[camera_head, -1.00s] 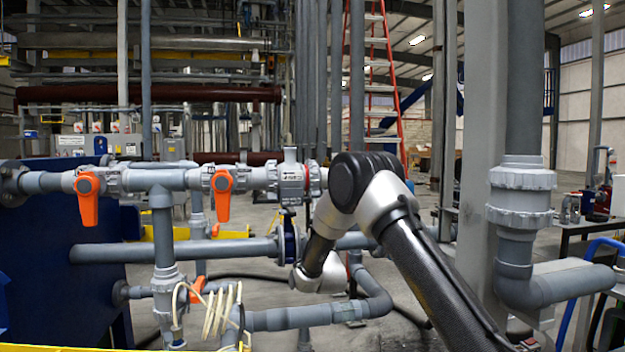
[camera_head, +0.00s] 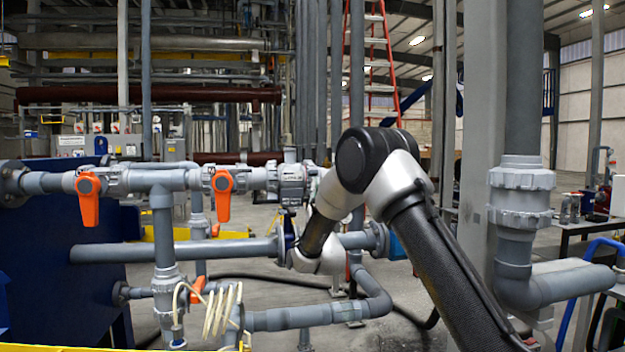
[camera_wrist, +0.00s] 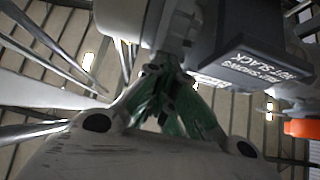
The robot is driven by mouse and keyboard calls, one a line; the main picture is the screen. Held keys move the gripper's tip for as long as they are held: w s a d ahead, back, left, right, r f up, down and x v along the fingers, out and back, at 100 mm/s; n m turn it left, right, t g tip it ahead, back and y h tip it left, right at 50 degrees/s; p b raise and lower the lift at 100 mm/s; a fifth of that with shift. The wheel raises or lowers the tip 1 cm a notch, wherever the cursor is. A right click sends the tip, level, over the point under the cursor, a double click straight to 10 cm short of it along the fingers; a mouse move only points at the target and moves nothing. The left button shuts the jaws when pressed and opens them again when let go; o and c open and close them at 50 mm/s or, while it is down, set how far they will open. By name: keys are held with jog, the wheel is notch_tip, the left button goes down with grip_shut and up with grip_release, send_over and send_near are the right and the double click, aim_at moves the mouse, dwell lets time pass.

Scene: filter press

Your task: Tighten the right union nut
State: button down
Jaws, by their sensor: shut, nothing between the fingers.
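A grey union nut (camera_head: 312,174) shows just right of a grey boxy fitting (camera_head: 291,184) on the upper pipe, partly covered by my arm. In the wrist view, a grey round fitting (camera_wrist: 175,32), apparently this nut, is above my fingertips. Beside it, the dark box (camera_wrist: 262,68) carries lettering that seems to read "NUT SLACK". My gripper (camera_wrist: 158,75) has dark green fingers, shut with nothing between them. Its tips are close under the grey fitting; I cannot tell whether they touch. The head view does not show the gripper; my arm hides it.
Orange valve handles (camera_head: 222,195) hang along the upper pipe to the left. A lower horizontal pipe (camera_head: 175,252) and a bent pipe (camera_head: 310,315) run below. A thick vertical pipe with a large union (camera_head: 520,200) stands right of my arm. Coiled pale cable (camera_head: 222,310) hangs low.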

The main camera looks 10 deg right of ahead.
aim_at(312, 164)
notch_tip(312, 164, up, 2)
jog(key=shift+s+a+r, duration=0.1)
jog(key=shift+r, duration=0.15)
jog(key=shift+w+a+r, duration=0.1)
jog(key=shift+w+r, duration=0.15)
jog(key=shift+r, duration=0.4)
jog(key=shift+w+a+r, duration=0.1)
jog(key=shift+w+r, duration=0.2)
jog(key=shift+r, duration=0.4)
jog(key=shift+w+r, duration=0.25)
jog(key=shift+r, duration=0.9)
jog(key=s+f, duration=0.4)
jog(key=f, duration=0.3)
jog(key=shift+f, duration=0.4)
jog(key=shift+a, duration=0.1)
